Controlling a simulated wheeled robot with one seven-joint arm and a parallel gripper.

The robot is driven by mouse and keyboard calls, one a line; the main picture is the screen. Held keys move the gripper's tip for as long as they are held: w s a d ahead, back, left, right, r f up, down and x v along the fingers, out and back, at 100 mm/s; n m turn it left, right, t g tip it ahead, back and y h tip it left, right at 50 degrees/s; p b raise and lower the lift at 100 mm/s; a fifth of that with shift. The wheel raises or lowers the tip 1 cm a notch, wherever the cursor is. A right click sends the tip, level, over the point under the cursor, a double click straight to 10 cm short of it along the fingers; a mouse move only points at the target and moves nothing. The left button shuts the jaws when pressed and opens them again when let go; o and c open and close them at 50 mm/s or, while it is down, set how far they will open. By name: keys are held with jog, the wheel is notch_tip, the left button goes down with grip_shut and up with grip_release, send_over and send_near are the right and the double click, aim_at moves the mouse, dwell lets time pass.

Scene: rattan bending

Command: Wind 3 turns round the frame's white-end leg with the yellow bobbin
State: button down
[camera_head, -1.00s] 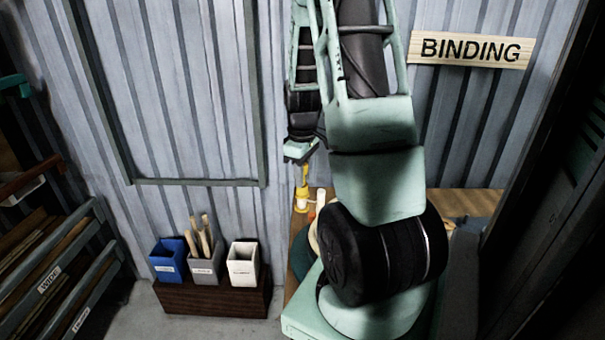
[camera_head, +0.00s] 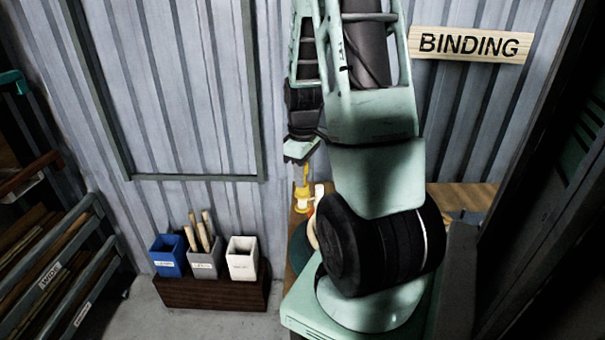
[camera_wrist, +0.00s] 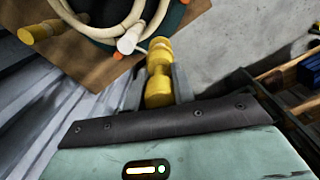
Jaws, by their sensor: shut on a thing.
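My gripper (camera_wrist: 158,80) is shut on the yellow bobbin (camera_wrist: 158,92), which stands between its two grey fingers in the wrist view. In the head view the bobbin (camera_head: 302,197) shows small below my wrist. The frame (camera_wrist: 92,32) is pale bent rattan in loops at the top of the wrist view. Its white-end leg (camera_wrist: 128,42) points toward the camera, just left of the bobbin with a narrow gap in the picture. The white end (camera_head: 319,190) also shows right of the bobbin in the head view. I cannot make out any strand or turns on the leg.
The frame lies over a dark green round base (camera_wrist: 176,14) on a wooden bench (camera_wrist: 190,12). Blue (camera_head: 167,256), grey (camera_head: 204,262) and white (camera_head: 242,259) bins stand on a brown box. A corrugated wall (camera_head: 190,100) is close behind.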

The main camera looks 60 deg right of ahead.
jog(key=shift+r+p, duration=4.1)
jog(key=shift+r, duration=1.25)
jog(key=shift+f, duration=0.1)
